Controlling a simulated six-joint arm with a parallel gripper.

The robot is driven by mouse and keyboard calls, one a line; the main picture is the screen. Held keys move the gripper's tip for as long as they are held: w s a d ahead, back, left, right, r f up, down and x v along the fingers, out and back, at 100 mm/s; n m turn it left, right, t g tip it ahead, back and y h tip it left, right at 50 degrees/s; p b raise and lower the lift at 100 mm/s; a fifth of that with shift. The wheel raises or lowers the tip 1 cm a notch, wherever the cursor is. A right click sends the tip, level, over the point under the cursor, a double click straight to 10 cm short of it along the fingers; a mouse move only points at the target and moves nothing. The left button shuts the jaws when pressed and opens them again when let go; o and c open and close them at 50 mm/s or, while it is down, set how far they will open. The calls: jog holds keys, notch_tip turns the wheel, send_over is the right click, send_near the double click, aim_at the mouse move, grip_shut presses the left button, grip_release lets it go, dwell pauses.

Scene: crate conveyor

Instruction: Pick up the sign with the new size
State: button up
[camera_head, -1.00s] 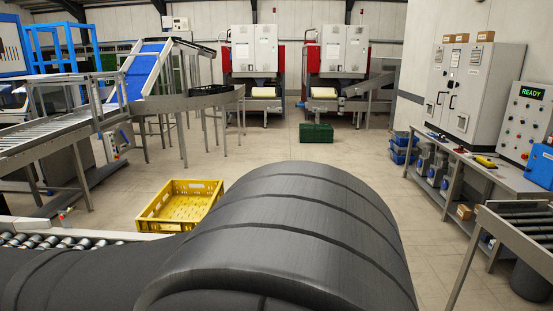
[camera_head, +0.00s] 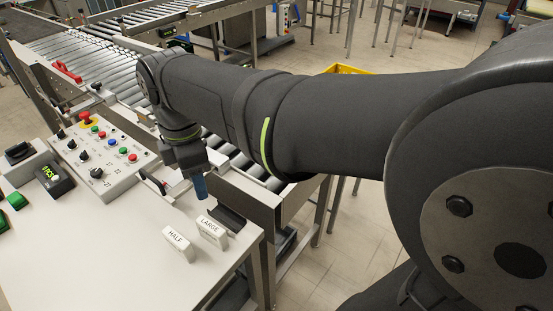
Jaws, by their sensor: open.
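Two small white signs stand on the white table near its right edge. One reads HALF (camera_head: 178,244); the other reads LARGE (camera_head: 212,231) and is just to its right and a little behind. My gripper (camera_head: 199,188) points down above and behind the LARGE sign, apart from both signs. One blue fingertip shows; the other is hidden. It is open, with nothing seen in it.
A control box (camera_head: 105,155) with knobs and buttons stands left of my gripper. A small lit display (camera_head: 52,174) is left of it; its reading is unclear. A dark holder (camera_head: 228,217) lies beside the signs. A roller conveyor (camera_head: 100,68) runs behind. The front of the table is clear.

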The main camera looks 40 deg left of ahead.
jog(key=m, duration=1.2)
send_near(210, 225)
jog(key=f, duration=0.6)
jog(key=shift+a+f, duration=0.2)
jog(key=shift+d+f, duration=0.2)
jog(key=shift+f, duration=2.5)
jog(key=shift+c, duration=0.2)
grip_shut()
